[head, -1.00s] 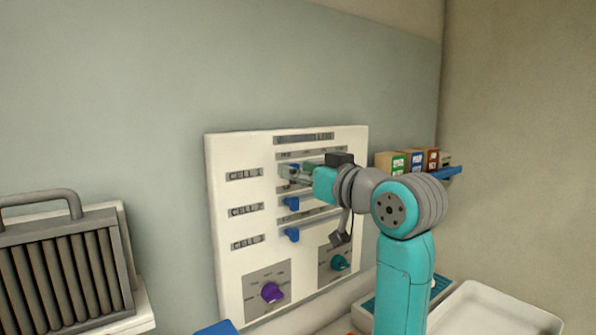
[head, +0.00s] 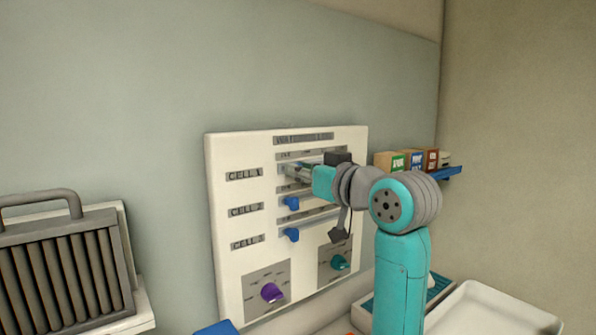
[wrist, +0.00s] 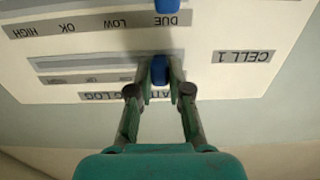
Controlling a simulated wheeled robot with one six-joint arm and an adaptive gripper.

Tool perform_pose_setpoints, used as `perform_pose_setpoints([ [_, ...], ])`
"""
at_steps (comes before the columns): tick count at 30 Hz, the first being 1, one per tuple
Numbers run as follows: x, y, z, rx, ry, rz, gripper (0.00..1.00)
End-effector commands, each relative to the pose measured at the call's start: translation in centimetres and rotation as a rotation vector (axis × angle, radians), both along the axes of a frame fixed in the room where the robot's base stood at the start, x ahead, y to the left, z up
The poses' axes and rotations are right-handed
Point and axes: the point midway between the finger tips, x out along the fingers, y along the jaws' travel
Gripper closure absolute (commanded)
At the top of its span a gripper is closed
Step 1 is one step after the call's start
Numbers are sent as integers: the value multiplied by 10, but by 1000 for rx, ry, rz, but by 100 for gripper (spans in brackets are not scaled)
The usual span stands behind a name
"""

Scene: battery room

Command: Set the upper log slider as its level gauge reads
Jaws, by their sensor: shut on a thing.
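The upper log slider's blue knob (wrist: 160,70) sits in the top slot (wrist: 95,64) of the white log panel, beside the CELL 1 label (wrist: 243,56). It is near the slot's DUE end, which is the left end in the head view. My gripper (wrist: 160,83) is shut on this knob, one finger on each side. In the head view my gripper (head: 296,171) is at the panel's top row and hides the knob. The wrist view is upside down. I cannot make out a level gauge in either view.
Two more blue slider knobs (head: 291,203) (head: 291,235) lie below on the panel (head: 240,150). A purple dial (head: 271,293) and a teal dial (head: 338,262) are at its bottom. A shelf with small boxes (head: 415,161) is right, a white tray (head: 490,310) lower right.

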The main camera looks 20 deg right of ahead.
Motion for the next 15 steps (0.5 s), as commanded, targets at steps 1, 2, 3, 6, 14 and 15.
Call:
perform_pose_setpoints([
  [1, 3, -8, 0, 1, 1, -5, 100],
  [2, 5, -13, 0, 1, 1, -6, 100],
  [3, 7, -20, 0, 0, 1, -5, 100],
  [6, 11, -35, 0, 0, 2, -5, 100],
  [14, 13, -41, 0, 1, 0, -2, 100],
  [15, 13, -41, 0, 1, 0, -2, 100],
])
